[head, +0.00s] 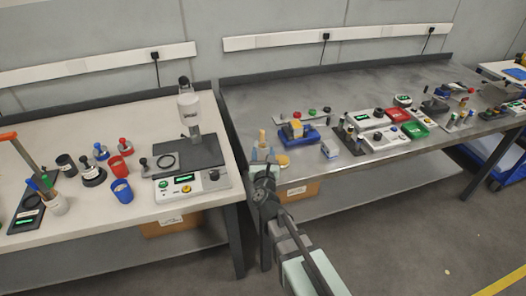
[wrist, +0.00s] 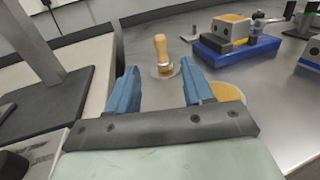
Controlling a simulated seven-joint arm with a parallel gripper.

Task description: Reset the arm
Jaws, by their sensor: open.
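My arm reaches up from the bottom of the head view, with my gripper (head: 263,150) at the near left corner of the grey metal table (head: 330,172). In the wrist view my gripper (wrist: 157,85) has its two blue fingers spread apart, with nothing held between them. Beyond the fingers, a wooden-handled tool (wrist: 162,54) stands upright on a round base. A yellow round piece (wrist: 228,92) lies on the table, partly hidden behind the right finger.
A blue vise-like fixture (wrist: 232,42) with a yellow top stands at the right in the wrist view. A white bench (head: 150,235) with a dispenser station (head: 190,150) and several cups is on the left. The bare metal tabletop (head: 270,95) is clear towards the back.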

